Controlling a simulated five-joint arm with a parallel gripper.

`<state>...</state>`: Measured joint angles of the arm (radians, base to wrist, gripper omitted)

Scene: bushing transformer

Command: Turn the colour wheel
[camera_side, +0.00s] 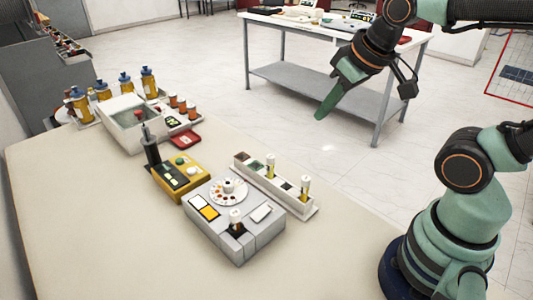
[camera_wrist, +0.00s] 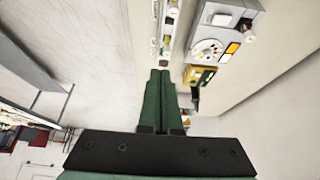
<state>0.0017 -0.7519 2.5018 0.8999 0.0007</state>
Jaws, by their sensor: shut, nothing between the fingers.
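The colour wheel (camera_side: 228,191) is a white disc with coloured dots and a small knob at its centre. It sits on top of a grey box (camera_side: 247,243) on the table. It also shows in the wrist view (camera_wrist: 207,51), right of my gripper. My gripper (camera_side: 322,114) is shut and empty, high in the air to the right of and above the grey box in the side view. In the wrist view its two green fingers (camera_wrist: 160,72) lie together, pointing toward the long white rack. It is apart from the wheel.
A white rack (camera_side: 262,190) with vials stands beside the grey box. A yellow box (camera_side: 180,176) and a dark upright device (camera_side: 151,150) are behind it. A white basin (camera_side: 125,119), bottles and a red tray (camera_side: 186,138) stand farther back. The front tabletop (camera_side: 110,230) is clear.

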